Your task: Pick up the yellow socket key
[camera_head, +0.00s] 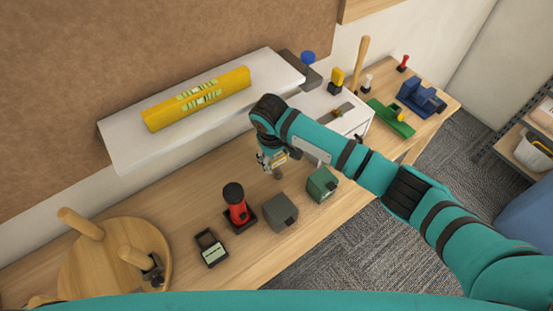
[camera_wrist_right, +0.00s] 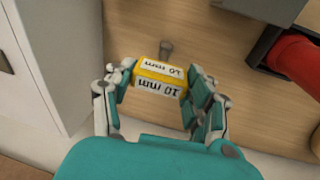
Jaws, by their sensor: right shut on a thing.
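The yellow socket key (camera_wrist_right: 160,78) is a yellow block with white labels reading "10 mm" and a grey metal shaft (camera_wrist_right: 166,49). In the right wrist view it sits between the fingers of my right gripper (camera_wrist_right: 158,92), which is shut on it. In the head view my right gripper (camera_head: 273,160) is above the wooden bench, below the white shelf, and mostly covers the key. I cannot tell whether the key touches the bench. My left gripper is not in view.
The wooden bench (camera_head: 190,205) holds a red and black tool (camera_head: 237,208), a dark grey box (camera_head: 280,212), a green box (camera_head: 322,184) and a small black device (camera_head: 211,248). A round wooden stand (camera_head: 85,270) is at left.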

